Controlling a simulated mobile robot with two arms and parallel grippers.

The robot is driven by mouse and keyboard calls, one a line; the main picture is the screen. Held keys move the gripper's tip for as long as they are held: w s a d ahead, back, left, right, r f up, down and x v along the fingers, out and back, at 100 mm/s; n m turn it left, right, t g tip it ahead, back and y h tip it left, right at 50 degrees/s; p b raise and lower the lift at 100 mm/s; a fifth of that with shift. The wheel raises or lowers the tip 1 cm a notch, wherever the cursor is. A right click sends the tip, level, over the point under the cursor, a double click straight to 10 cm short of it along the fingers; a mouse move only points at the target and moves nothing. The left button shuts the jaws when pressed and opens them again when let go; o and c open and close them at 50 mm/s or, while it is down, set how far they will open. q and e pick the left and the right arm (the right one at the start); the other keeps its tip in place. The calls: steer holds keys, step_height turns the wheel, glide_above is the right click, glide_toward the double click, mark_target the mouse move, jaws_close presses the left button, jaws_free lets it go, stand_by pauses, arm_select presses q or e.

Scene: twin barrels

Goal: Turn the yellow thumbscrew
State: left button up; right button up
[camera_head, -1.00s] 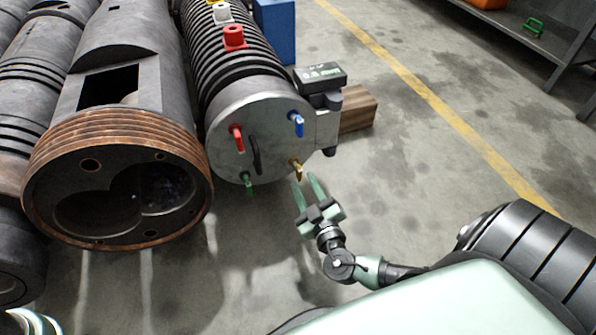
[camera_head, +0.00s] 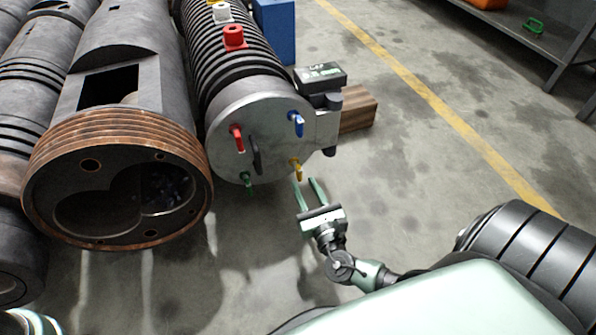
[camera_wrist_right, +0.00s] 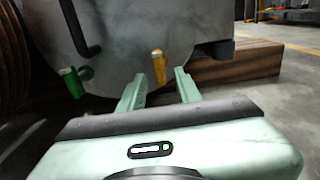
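The yellow thumbscrew (camera_head: 296,168) sits at the lower right of the round metal end plate (camera_head: 226,165) of the ribbed barrel. In the right wrist view the yellow thumbscrew (camera_wrist_right: 158,66) stands upright, just beyond and between the fingertips. My right gripper (camera_head: 307,182) is open and empty in front of it, its two pale green fingers pointing at the plate; the right wrist view also shows the open fingers (camera_wrist_right: 160,82). I cannot see contact with the thumbscrew. My left gripper is not in view.
Red (camera_head: 237,138), blue (camera_head: 297,124) and green (camera_head: 248,182) thumbscrews and a black handle (camera_head: 256,155) share the plate. A wooden block (camera_head: 357,108) lies right of the barrel. A large open barrel (camera_head: 118,190) stands left.

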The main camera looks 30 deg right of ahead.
mark_target(301, 178)
steer(key=shift+x, duration=2.5)
jaws_close()
